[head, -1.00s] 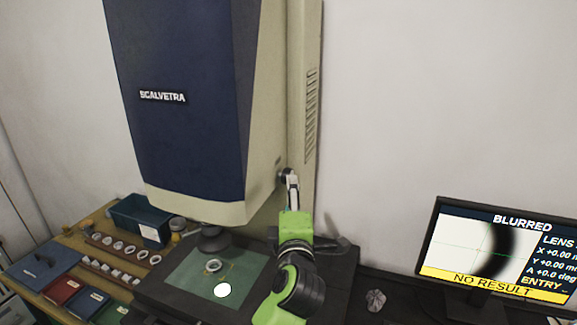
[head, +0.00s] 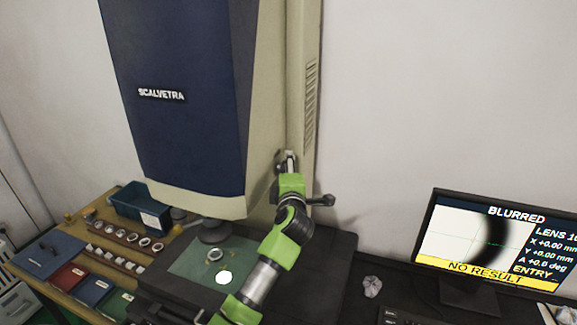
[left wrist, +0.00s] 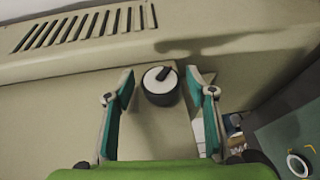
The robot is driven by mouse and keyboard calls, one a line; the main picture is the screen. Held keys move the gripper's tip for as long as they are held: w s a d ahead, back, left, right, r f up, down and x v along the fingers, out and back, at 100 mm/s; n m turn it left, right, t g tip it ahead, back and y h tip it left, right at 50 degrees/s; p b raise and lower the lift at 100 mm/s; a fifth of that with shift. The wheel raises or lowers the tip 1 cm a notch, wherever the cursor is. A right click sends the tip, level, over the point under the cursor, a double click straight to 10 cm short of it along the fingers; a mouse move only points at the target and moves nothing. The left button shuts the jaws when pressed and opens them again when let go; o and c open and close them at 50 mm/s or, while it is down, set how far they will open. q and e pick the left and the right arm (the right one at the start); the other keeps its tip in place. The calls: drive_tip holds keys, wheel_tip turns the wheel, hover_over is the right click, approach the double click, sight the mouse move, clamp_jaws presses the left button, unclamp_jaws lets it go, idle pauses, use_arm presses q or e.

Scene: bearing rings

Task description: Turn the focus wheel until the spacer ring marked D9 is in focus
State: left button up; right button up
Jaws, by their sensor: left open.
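The focus wheel is a dark round knob with a pale face; it shows in the left wrist view (left wrist: 160,86) on the beige column. My left gripper (left wrist: 159,74) is open, with one finger on each side of the wheel and a visible gap at both. In the head view my left gripper (head: 289,160) is at the column's side and largely covers the wheel. The spacer ring (head: 214,255) lies on the green stage plate under the lens; its D9 mark is not legible. The monitor (head: 492,240) reads BLURRED and NO RESULT over a soft dark arc.
The blue and beige SCALVETRA machine (head: 175,100) stands over the stage. To its left are a teal bin (head: 128,204), a rack of rings (head: 130,237) and coloured folders. A crumpled ball (head: 372,286) lies left of the monitor. A dark lever (head: 322,200) shows beside my arm.

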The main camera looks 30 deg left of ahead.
use_arm(q)
drive_tip(key=shift+w+a, duration=0.2)
drive_tip(key=shift+w, duration=0.05)
drive_tip(key=shift+w+a+f, duration=0.15)
drive_tip(key=shift+w+a, duration=0.05)
drive_tip(key=shift+d, duration=0.1)
drive_tip(key=c, duration=1.1)
drive_tip(key=shift+f+b, duration=0.15)
drive_tip(key=shift+b, duration=0.25)
drive_tip(key=shift+c, duration=0.2)
drive_tip(key=n+t+y+b, duration=0.1)
drive_tip(key=b, duration=0.5)
drive_tip(key=n+t+y+b, duration=0.1)
drive_tip(key=b, duration=0.4)
drive_tip(key=n+t+y+b, duration=0.1)
drive_tip(key=t+y+b, duration=0.1)
drive_tip(key=b, duration=0.4)
drive_tip(key=shift+f+b, duration=0.3)
drive_tip(key=shift+b, duration=0.05)
drive_tip(key=shift+r+y+b, duration=0.2)
drive_tip(key=shift+y+b, duration=0.2)
drive_tip(key=shift+b, duration=0.45)
